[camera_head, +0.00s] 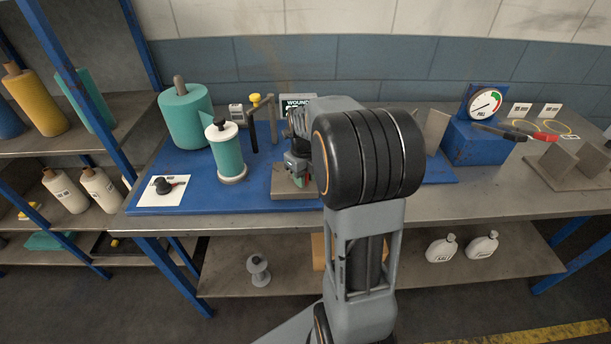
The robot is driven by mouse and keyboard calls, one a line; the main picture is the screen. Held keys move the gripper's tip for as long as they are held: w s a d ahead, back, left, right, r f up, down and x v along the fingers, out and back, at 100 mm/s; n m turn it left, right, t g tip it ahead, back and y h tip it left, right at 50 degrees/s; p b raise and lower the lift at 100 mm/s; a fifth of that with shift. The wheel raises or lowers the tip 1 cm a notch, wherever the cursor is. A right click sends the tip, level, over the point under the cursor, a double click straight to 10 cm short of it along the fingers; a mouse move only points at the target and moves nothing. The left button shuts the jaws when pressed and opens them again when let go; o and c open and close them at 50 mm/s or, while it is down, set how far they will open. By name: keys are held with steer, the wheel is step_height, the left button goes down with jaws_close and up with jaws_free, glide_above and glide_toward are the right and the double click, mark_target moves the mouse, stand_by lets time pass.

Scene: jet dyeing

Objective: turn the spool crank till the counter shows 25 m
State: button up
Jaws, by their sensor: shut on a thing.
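My gripper (297,178) points down over a small grey-brown block (292,194) on the blue board, right of the teal spool. It is shut at the spool crank's place; the crank itself is mostly hidden by my gripper and arm, so its angle cannot be told. The teal spool (228,153) stands upright with a white lower flange and a dark-topped white cap. The counter (296,101) stands behind, its top line reading "WOUND"; its number is covered by my arm. A large teal yarn package (184,117) stands behind the spool at left.
A thread guide post with a yellow knob (255,99) stands behind the spool. A black knob on a white plate (165,186) is at the board's left. A blue gauge box (478,139) stands at right. Shelves with yarn cones (35,101) flank the table's left.

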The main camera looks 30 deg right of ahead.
steer(key=o, duration=0.9)
step_height(320, 180, up, 14)
steer(key=shift+f, duration=0.1)
stand_by(0.4)
stand_by(0.5)
